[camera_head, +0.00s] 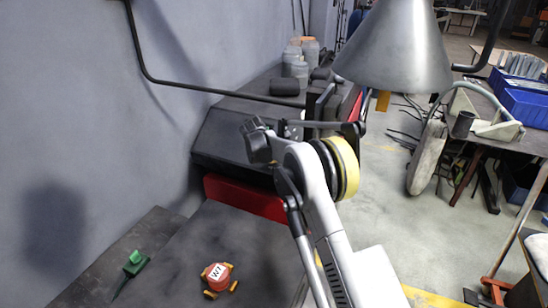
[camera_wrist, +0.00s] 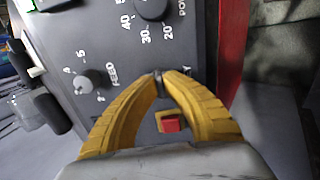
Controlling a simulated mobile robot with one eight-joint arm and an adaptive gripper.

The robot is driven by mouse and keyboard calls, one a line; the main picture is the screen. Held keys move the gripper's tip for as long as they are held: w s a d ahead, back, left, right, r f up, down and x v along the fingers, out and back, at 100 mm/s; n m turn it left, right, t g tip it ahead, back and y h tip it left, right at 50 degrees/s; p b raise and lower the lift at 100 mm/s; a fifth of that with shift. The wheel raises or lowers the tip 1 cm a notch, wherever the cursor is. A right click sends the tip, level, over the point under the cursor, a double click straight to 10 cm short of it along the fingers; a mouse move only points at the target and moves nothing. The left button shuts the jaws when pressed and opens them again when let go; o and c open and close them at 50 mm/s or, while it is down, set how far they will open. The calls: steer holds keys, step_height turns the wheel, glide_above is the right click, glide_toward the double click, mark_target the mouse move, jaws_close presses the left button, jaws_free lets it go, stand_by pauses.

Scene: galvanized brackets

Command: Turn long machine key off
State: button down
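In the wrist view, the yellow fingers of my gripper (camera_wrist: 161,77) come together at their tips, close to the dark machine panel (camera_wrist: 215,40). A small dark grey piece, seemingly the long machine key (camera_wrist: 157,90), shows between the tips, beside a label ending in "Y". Most of it is hidden by the fingers, so its turn angle cannot be read. In the head view, the dark machine (camera_head: 225,125) stands against the wall, and my arm hides the fingertips and the key.
A red switch on a yellow plate (camera_wrist: 171,125) shows between my fingers. A feed knob (camera_wrist: 88,82) and a numbered power dial (camera_wrist: 151,8) are nearby. A lamp shade (camera_head: 396,45) hangs at upper right.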

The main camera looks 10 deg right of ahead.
steer(key=n, duration=0.4)
steer(key=shift+b, duration=0.35)
steer(key=n, duration=0.4)
steer(key=shift+w+n, duration=0.1)
steer(key=shift+n, duration=0.2)
steer(key=n, duration=0.4)
steer(key=shift+n+b, duration=0.3)
steer(key=shift+b, duration=0.05)
steer(key=shift+w+n, duration=0.1)
steer(key=shift+n, duration=2.1)
steer(key=c, duration=1.5)
jaws_free()
steer(key=shift+c, duration=0.2)
